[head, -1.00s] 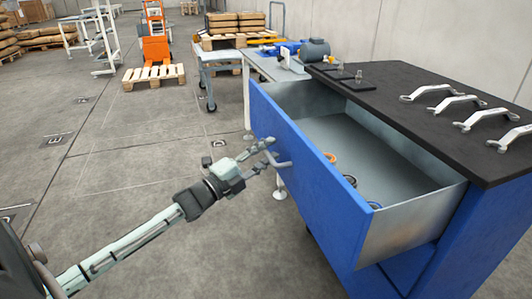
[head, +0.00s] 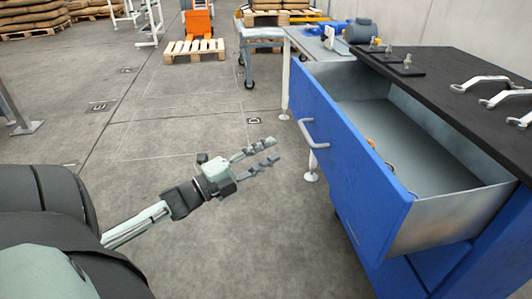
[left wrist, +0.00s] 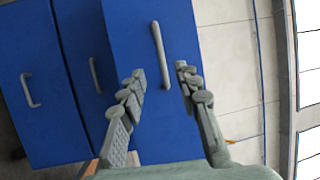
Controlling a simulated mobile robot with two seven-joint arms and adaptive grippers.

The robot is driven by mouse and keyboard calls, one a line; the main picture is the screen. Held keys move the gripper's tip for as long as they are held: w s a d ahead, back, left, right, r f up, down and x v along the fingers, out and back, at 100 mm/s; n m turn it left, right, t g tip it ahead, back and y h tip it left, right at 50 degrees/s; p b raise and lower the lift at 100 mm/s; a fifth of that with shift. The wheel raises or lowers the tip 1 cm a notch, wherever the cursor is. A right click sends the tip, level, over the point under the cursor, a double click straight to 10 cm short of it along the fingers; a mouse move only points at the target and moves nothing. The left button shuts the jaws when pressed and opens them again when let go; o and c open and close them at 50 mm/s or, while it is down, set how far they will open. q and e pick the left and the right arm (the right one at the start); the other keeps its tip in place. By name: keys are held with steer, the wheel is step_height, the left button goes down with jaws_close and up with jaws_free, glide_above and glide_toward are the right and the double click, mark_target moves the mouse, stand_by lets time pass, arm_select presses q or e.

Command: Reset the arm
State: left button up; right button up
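My left gripper (head: 270,154) is open and empty, over the floor to the left of the open drawer. Its fingers are apart and point toward the blue drawer front (head: 352,160). The drawer handle (head: 313,133) is clear of the fingers. In the left wrist view the open fingers (left wrist: 160,78) show with the drawer handle (left wrist: 161,54) ahead of them, not held. My left arm comes in from the lower left. My right gripper is not in view.
The blue cabinet has a black top (head: 455,85) with metal handles (head: 480,82). The drawer stands open with small rings (head: 371,143) inside, partly hidden by its front. A motor (head: 361,30) stands on a grey table behind. Open floor (head: 150,130) lies to the left.

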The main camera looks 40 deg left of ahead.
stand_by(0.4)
arm_select(q)
step_height(320, 180, down, 18)
steer(key=s+n+g+y, duration=0.2)
steer(key=n+g+y, duration=0.45)
steer(key=n, duration=0.45)
steer(key=s+d+f+n+g, duration=0.7)
steer(key=s+d+f+g, duration=0.2)
steer(key=s+d+f, duration=0.3)
steer(key=s+f, duration=0.1)
steer(key=s, duration=0.2)
steer(key=shift+s+d+f+n+g, duration=0.2)
steer(key=shift+d+f+n+g, duration=0.1)
steer(key=shift+f+g, duration=0.1)
